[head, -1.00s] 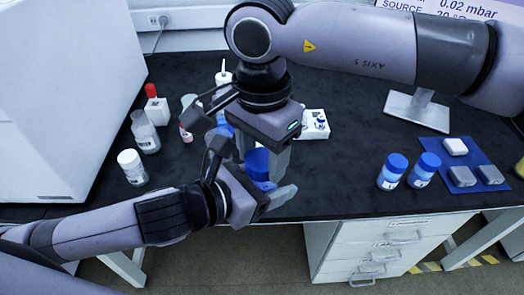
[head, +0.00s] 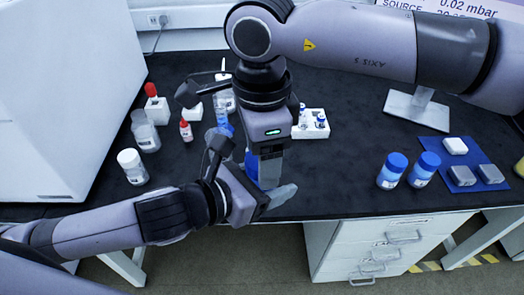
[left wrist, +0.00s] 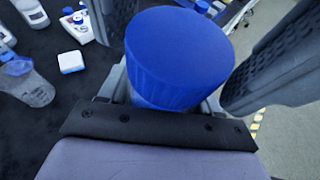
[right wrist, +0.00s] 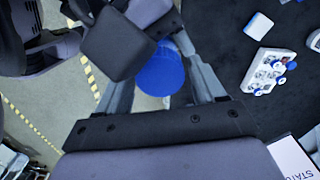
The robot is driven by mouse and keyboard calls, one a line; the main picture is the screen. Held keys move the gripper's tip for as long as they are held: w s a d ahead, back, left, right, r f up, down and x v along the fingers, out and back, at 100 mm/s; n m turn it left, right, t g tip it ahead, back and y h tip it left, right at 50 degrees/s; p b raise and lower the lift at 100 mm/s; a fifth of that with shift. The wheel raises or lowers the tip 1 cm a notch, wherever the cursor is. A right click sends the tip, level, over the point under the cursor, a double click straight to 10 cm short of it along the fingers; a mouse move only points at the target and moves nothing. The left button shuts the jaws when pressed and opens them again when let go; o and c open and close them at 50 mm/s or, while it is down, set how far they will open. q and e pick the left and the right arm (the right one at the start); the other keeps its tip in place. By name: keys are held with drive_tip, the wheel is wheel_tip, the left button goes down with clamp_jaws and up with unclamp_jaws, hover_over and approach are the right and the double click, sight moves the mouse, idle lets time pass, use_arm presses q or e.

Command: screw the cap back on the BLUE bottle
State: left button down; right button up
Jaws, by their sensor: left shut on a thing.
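The blue bottle (left wrist: 150,99) stands upright near the table's front edge, and its blue cap (left wrist: 180,55) sits on top of it. How tightly the cap is seated cannot be told. My left gripper (head: 270,190) is shut on the bottle's body, below the cap. My right gripper (head: 268,166) points straight down over the bottle, and its fingers hide most of it in the head view. The right wrist view shows the cap (right wrist: 160,73) between my right fingers, with narrow gaps on both sides, so this gripper looks open.
Two more blue-capped bottles (head: 391,171) (head: 424,169) stand at the right, beside a blue mat (head: 484,160) with several small blocks. A white vial rack (head: 313,126) stands behind my right gripper. A white-capped bottle (head: 132,166) and a clear bottle (head: 145,133) stand at the left.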

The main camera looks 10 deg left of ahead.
drive_tip(key=shift+o, duration=0.2)
drive_tip(key=shift+r, duration=0.1)
drive_tip(key=shift+r, duration=2.2)
drive_tip(key=shift+c, duration=0.4)
wheel_tip(320, 180, up, 3)
drive_tip(key=n, duration=0.6)
drive_tip(key=shift+r+n, duration=0.2)
drive_tip(key=shift+n, duration=0.1)
drive_tip(key=shift+f, duration=4)
